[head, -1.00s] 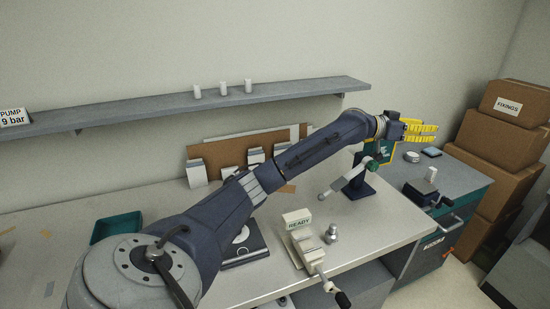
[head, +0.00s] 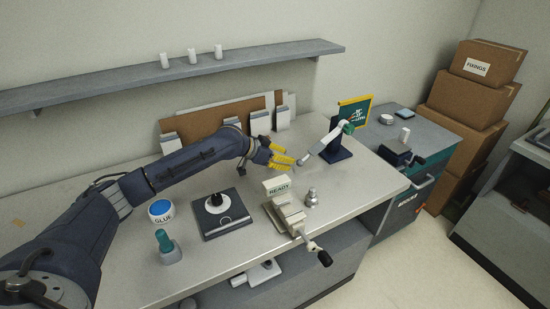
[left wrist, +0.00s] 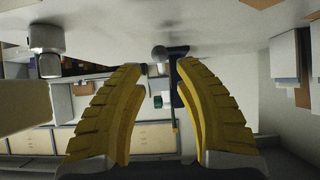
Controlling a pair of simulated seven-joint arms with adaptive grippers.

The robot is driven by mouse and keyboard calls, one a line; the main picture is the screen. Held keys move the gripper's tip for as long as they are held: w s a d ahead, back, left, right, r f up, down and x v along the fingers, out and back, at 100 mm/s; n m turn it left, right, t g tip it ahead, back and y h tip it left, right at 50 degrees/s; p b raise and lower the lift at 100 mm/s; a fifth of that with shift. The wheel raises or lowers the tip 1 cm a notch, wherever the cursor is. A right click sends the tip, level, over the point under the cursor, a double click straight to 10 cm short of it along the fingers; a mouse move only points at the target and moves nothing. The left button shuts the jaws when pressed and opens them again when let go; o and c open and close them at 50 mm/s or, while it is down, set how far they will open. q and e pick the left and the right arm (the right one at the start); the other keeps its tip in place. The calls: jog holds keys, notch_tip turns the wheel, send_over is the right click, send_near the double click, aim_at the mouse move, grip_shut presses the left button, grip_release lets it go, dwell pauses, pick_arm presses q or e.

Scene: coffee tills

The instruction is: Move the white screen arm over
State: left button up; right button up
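My right gripper is in neither view.
A vise-like fixture with a READY block (head: 279,186) and a small metal piece (head: 312,197) stand in front of my gripper. A black scale-like plate (head: 222,215), a glue tub (head: 161,211) and a teal-topped item (head: 168,246) are nearer left. A shelf (head: 120,85) runs behind.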

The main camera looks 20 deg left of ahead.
aim_at(297, 162)
pick_arm(q)
jog(key=x, duration=0.8)
jog(key=shift+r, duration=0.1)
jog(key=shift+s, duration=0.15)
jog(key=c, duration=0.7)
